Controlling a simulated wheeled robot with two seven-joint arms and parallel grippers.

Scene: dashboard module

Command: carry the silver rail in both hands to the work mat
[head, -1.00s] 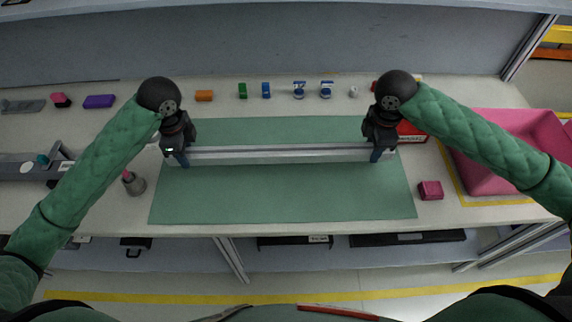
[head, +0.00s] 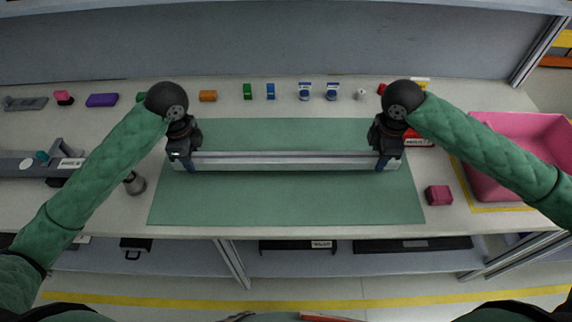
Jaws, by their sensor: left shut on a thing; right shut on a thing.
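The silver rail (head: 285,161) lies level, left to right, over the green work mat (head: 285,205). My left gripper (head: 186,163) is shut on the rail near its left end. My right gripper (head: 386,160) is shut on it near its right end. The mat shows in front of and behind the rail. I cannot tell whether the rail touches the mat or is held just above it. The grippers and my forearms hide small parts of the rail ends and of the table.
A pink bin (head: 519,145) and a magenta block (head: 439,196) are to the right. A grey fixture (head: 38,164) and a small grey round part (head: 135,184) are to the left.

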